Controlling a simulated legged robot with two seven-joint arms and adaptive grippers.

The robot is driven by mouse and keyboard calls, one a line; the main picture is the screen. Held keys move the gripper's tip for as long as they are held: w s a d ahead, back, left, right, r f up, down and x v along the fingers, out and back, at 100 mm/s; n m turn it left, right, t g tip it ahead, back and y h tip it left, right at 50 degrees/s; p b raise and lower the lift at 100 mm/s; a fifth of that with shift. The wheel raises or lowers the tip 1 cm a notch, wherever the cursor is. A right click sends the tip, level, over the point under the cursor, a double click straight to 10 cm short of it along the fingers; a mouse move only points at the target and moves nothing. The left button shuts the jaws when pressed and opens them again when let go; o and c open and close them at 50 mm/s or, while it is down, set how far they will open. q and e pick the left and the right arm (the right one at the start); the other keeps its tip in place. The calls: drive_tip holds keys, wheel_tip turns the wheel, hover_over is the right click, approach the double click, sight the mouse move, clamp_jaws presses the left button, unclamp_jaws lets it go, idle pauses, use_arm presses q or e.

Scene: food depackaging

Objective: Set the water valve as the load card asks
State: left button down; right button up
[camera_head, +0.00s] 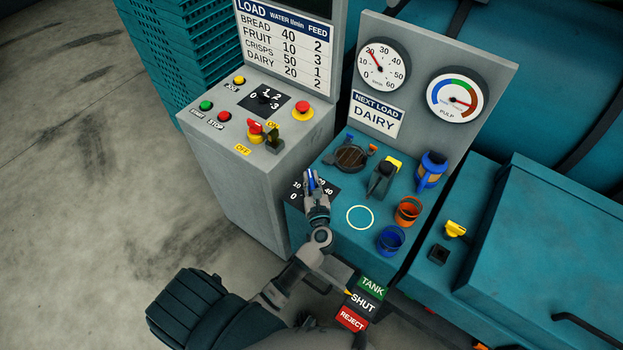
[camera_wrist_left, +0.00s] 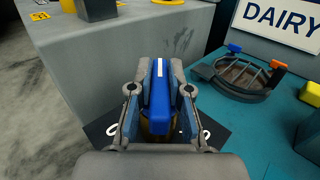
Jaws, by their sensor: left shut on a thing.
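The blue valve handle (camera_head: 311,178) stands on a black dial plate (camera_head: 298,190) with white numbers. My left gripper (camera_head: 314,190) is shut on the handle from the front. In the left wrist view, the blue handle (camera_wrist_left: 160,100) sits between both fingers, its white line pointing away from the wrist. My fingers and wrist hide much of the dial. The load card (camera_head: 374,117) reads "NEXT LOAD DAIRY". The load table (camera_head: 287,38) lists DAIRY with water 20 and feed 2. The flow gauge (camera_head: 381,66) has its red needle up and left, roughly between 20 and 30. My right gripper is not in view.
The teal bench holds a round strainer-like part (camera_head: 352,156), a black and yellow lever (camera_head: 382,178), a blue jug (camera_head: 432,170), an orange cup (camera_head: 408,211) and a blue cup (camera_head: 390,240). The grey control cabinet (camera_head: 240,180) stands close left. A TANK/SHUT/REJECT plate (camera_head: 363,302) is in front.

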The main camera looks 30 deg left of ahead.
use_arm(q)
drive_tip(key=c, duration=1.1)
unclamp_jaws()
drive_tip(key=v, duration=1.2)
